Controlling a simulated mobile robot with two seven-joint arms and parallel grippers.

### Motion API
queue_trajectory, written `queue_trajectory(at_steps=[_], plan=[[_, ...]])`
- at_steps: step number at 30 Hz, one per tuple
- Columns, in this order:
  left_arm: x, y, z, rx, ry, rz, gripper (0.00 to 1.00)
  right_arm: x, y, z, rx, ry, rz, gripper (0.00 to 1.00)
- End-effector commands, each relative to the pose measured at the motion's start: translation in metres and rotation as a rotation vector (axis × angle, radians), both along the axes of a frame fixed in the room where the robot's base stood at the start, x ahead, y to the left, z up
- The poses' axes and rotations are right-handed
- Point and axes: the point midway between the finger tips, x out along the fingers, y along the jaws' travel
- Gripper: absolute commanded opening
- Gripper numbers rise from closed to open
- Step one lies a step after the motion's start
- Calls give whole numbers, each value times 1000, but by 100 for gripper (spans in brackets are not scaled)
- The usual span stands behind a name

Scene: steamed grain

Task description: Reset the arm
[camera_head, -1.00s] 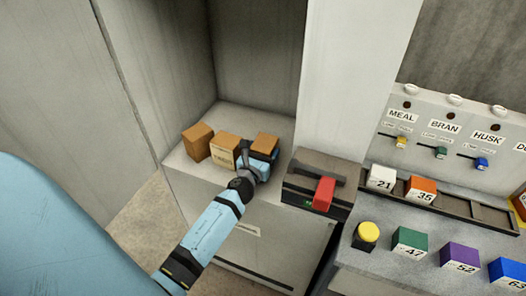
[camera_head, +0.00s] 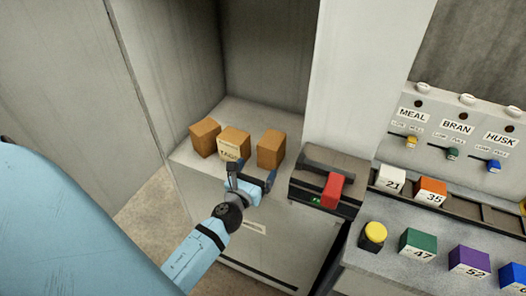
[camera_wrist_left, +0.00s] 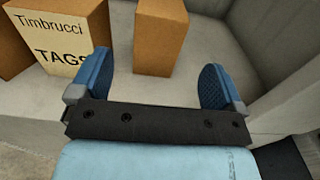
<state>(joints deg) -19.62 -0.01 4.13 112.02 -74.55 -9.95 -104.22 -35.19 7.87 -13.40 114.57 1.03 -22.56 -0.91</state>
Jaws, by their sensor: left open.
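My left gripper (camera_head: 251,178) is open and empty, in front of the ledge with the brown blocks. Its two blue fingers (camera_wrist_left: 160,82) stand wide apart in the left wrist view. The right brown block (camera_head: 271,149) stands beyond the fingers, apart from them; it also shows in the left wrist view (camera_wrist_left: 160,35). The middle block (camera_head: 234,142) carries a label reading "TAGS", and that label shows larger in the left wrist view (camera_wrist_left: 52,38). The left block (camera_head: 205,137) stands beside it. My right gripper is not in view.
A dark device with a red lever (camera_head: 332,190) stands right of the ledge (camera_head: 187,158). Further right are a yellow button (camera_head: 374,234), numbered coloured blocks such as the green one (camera_head: 417,244), and a MEAL/BRAN/HUSK panel (camera_head: 440,125). Walls enclose the ledge's back and side.

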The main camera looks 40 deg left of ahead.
Motion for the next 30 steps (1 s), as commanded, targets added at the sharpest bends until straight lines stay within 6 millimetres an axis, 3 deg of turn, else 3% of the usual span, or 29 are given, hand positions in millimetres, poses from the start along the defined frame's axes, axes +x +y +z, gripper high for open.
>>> queue_trajectory(at_steps=[6, 23, 26, 30], plan=[[-15, -4, 0, 0, 0, 0, 94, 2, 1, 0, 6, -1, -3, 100], [-15, -4, 0, -9, 0, 0, 94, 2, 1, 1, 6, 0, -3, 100], [-19, -8, 1, -120, -6, -7, 94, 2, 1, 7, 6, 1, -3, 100], [-33, -26, 0, -570, -19, -15, 94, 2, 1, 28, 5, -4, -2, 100]])
